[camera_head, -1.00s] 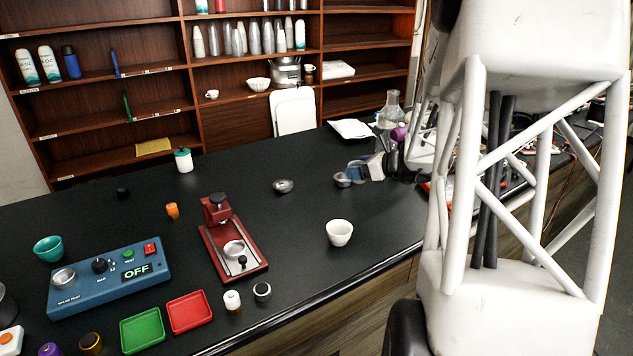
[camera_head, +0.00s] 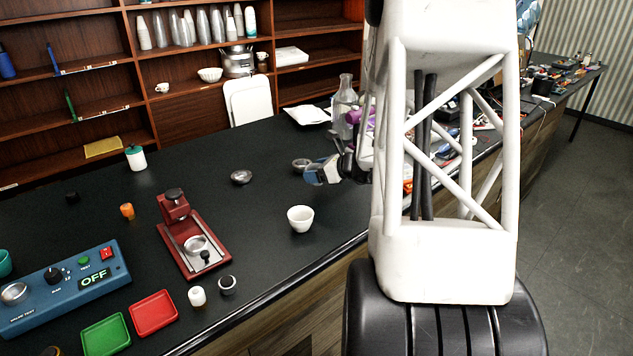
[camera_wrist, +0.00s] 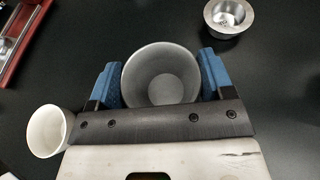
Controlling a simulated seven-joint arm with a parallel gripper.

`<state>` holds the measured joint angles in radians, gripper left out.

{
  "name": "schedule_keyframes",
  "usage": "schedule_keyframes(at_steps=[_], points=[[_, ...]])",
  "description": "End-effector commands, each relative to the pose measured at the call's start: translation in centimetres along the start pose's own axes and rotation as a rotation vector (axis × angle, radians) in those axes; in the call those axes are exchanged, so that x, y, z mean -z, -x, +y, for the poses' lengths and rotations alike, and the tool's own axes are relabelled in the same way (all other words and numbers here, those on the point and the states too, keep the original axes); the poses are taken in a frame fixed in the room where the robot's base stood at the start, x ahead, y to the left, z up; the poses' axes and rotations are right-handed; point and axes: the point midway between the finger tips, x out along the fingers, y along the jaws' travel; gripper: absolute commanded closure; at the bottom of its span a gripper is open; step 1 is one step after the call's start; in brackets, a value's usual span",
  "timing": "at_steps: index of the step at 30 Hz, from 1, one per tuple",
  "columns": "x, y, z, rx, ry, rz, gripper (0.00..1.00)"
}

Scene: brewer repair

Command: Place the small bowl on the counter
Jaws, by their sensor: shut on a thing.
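The small bowl (camera_wrist: 162,75), round and grey, is between the blue fingers of my gripper (camera_wrist: 161,84), which is shut on it. In the head view the bowl (camera_head: 301,164) shows at the left end of the gripper (camera_head: 320,173), low over the counter (camera_head: 262,225). I cannot tell whether it touches the surface. The wrist view looks into its empty inside; its near edge is hidden behind the dark gripper bar.
A second metal bowl (camera_head: 241,176) stands on the counter to the left. A white cup (camera_head: 300,218) stands nearer the front edge. A red press (camera_head: 193,240) is farther left. A glass flask (camera_head: 345,105) is behind the gripper. Bare counter lies between the bowls and cup.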

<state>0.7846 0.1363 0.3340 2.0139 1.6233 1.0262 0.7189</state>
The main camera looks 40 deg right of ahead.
Motion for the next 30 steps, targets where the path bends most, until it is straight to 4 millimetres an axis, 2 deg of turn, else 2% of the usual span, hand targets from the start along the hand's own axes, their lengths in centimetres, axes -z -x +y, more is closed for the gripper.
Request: schedule_keyframes(at_steps=[13, 28, 29, 30], points=[[3.3, -1.4, 0.0, 0.000, -0.001, 0.000, 0.51], [3.8, -1.6, 0.0, 0.000, 0.000, 0.000, 0.51], [3.7, -1.5, 0.0, 0.000, 0.000, 0.000, 0.21], [3.7, -1.5, 0.0, 0.000, 0.000, 0.000, 0.15]])
